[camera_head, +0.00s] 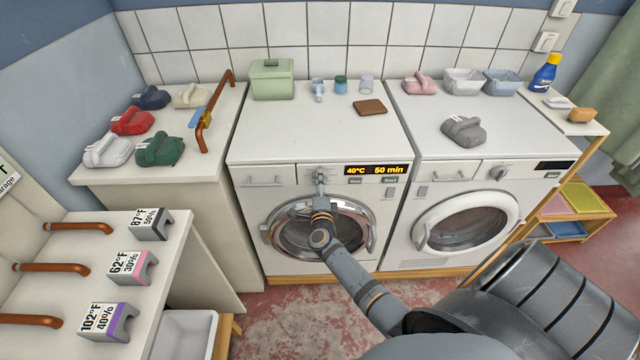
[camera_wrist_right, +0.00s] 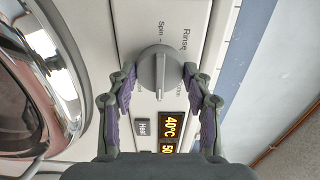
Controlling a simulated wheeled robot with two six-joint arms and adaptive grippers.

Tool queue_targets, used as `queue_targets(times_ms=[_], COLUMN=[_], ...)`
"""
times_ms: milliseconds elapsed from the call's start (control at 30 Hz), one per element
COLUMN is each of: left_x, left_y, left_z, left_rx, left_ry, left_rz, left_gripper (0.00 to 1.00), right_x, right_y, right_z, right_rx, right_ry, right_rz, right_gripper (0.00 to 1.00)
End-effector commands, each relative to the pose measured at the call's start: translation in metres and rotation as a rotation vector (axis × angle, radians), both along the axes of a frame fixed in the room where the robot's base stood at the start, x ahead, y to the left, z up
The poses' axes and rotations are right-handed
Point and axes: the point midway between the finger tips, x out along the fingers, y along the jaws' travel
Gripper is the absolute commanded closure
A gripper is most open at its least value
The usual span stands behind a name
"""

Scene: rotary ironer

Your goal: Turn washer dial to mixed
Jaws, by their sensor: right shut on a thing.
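The washer (camera_head: 310,240) is the left of two white front-loading machines. Its lit display (camera_head: 374,170) reads 40°C and 50 min. Its round grey dial (camera_wrist_right: 160,72) shows in the right wrist view, with a raised grip bar running up and down there. The words Rinse and Spin are printed around it; other labels are hidden or too small to read. My right gripper (camera_head: 320,182) is at the washer's control panel, shut on the dial, with one finger on each side of it. It also shows in the right wrist view (camera_wrist_right: 160,84). My left gripper is not in view.
The second machine (camera_head: 470,225) stands at the right, with its own dial (camera_head: 498,172). Folded clothes (camera_head: 133,122) lie on the left counter. A green box (camera_head: 271,79) and a brown item (camera_head: 370,107) sit on the washer. The washer's round door (camera_head: 285,232) is behind my right arm.

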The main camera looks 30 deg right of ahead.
Motion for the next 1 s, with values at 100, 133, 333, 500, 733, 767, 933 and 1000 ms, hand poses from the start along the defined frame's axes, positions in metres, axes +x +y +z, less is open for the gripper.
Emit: queue_targets(times_ms=[100,133,333,500,733,767,933,1000], left_x=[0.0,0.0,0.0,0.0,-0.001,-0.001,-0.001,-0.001], left_y=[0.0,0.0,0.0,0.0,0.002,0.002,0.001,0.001], left_z=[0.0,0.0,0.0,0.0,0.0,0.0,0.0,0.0], left_rx=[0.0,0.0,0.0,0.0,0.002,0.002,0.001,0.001], left_ry=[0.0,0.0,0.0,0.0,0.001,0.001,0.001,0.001], left_rz=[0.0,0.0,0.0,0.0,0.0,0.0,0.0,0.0], left_gripper=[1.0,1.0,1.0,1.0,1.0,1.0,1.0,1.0], right_x=[-0.001,-0.001,0.0,0.0,-0.008,-0.013,-0.048,-0.062], right_y=[0.0,0.0,0.0,0.0,0.005,0.008,0.029,0.038], right_z=[-0.002,-0.002,-0.001,-0.001,-0.001,-0.002,-0.002,-0.002], right_rx=[0.001,0.001,0.0,0.0,0.001,0.002,0.003,0.003], right_ry=[0.003,0.003,0.002,0.001,0.002,0.003,0.004,0.004], right_rz=[0.0,0.0,0.0,0.0,0.0,0.0,-0.001,-0.001], right_gripper=[0.81,0.81,0.26,0.26,0.26,0.26,0.26,0.26])
